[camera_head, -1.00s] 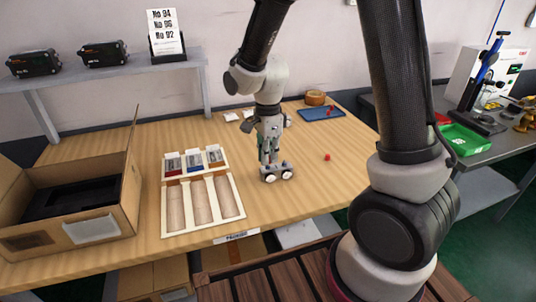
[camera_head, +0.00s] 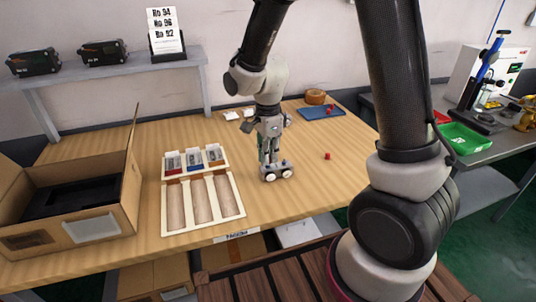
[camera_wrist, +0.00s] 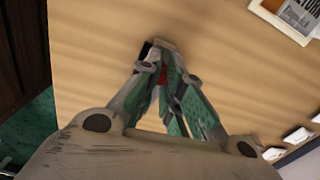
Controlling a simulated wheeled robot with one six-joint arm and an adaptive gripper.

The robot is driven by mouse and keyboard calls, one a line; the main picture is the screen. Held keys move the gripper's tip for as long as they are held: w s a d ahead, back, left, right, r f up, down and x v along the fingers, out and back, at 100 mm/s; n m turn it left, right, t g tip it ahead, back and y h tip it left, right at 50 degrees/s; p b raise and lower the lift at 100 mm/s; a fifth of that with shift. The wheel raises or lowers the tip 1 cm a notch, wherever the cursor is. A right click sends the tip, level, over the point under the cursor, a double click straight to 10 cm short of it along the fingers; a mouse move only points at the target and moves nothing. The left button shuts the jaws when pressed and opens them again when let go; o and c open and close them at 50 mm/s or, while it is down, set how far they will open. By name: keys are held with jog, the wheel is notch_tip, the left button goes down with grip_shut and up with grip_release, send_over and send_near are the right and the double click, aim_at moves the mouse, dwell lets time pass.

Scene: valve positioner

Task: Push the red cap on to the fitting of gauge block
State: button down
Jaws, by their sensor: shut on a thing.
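The gauge block (camera_head: 277,172), a small grey block with round white dials on its front, stands on the wooden table right of the slotted tray. My gripper (camera_head: 268,160) points down over its left part. In the wrist view my gripper (camera_wrist: 164,72) is shut on a small red cap (camera_wrist: 163,77), mostly hidden between the fingers. A bit of the gauge block (camera_wrist: 151,48) shows just beyond the fingertips. The fitting under the cap is hidden, so I cannot tell whether the cap touches it. Another red cap (camera_head: 327,156) lies loose on the table to the right.
A pale slotted tray (camera_head: 242,208) lies left of the block. An open cardboard box (camera_head: 128,185) stands at far left. A blue tray (camera_head: 312,114) with red pieces and a tape roll (camera_head: 316,97) sit at the back. The table right of the block is mostly clear.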

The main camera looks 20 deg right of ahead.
jog(key=shift+f, duration=0.6)
jog(key=c, duration=1.5)
grip_release()
notch_tip(320, 180, up, 12)
jog(key=s+d+r+n+t, duration=0.1)
jog(key=s+d+r+n, duration=0.2)
jog(key=s+d+n, duration=0.2)
jog(key=s+d+r+n+t, duration=0.2)
jog(key=s+d+r+n, duration=0.2)
jog(key=s+d+n, duration=0.1)
jog(key=s+d+r+n+t, duration=0.1)
jog(key=s+d+r+n, duration=0.2)
jog(key=s+d+n, duration=0.2)
jog(key=shift+s+r+n, duration=0.2)
jog(key=shift+s+n, duration=0.3)
jog(key=shift+s, duration=0.5)
jog(key=shift+s+r+n, duration=0.2)
jog(key=shift+s+n, duration=0.3)
jog(key=shift+s, duration=0.5)
